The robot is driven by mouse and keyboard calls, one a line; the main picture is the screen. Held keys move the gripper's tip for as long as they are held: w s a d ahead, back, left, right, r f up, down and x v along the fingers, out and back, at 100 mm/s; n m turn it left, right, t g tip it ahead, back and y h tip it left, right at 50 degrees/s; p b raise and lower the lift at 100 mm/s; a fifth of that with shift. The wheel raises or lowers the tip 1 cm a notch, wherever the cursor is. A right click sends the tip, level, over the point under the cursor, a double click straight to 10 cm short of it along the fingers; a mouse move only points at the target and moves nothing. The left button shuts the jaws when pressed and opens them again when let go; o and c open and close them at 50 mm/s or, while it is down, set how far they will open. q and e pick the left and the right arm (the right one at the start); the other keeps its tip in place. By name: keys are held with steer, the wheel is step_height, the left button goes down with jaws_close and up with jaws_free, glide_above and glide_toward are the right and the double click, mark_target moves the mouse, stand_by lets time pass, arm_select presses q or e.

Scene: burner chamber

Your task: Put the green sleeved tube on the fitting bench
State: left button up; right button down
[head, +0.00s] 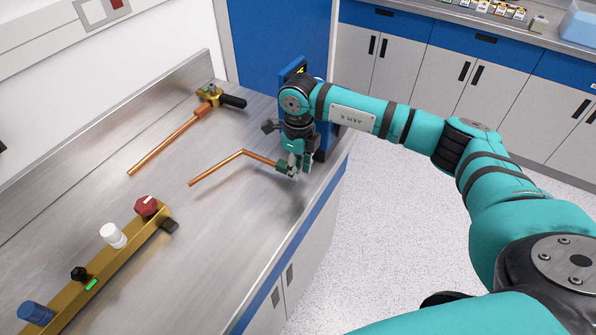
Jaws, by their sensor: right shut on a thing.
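The green sleeved tube (219,167) is a bent copper tube with a dark green sleeve at its right end. My right gripper (292,171) is shut on it at the sleeved end, near the right edge of the steel bench (200,230). The copper part points left over the bench top. I cannot tell whether the tube touches the surface or is slightly above it. The gripper partly hides the sleeve. My left gripper is not in view. No label shows whether this bench is the fitting bench.
Another copper tube (162,147) with a brass, black-handled fitting (222,98) lies at the back. A brass bar (110,265) with coloured knobs stands at the front left. A blue panel (275,45) rises behind. White cabinets (400,60) stand beyond open floor (400,220).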

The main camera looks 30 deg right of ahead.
mark_target(298, 184)
step_height(298, 184, down, 2)
steer(key=shift+s+f+p, duration=0.1)
steer(key=shift+p, duration=0.4)
steer(key=shift+f, duration=0.45)
steer(key=c, duration=1.1)
jaws_free()
steer(key=shift+r, duration=0.15)
step_height(298, 184, up, 12)
steer(key=b, duration=0.4)
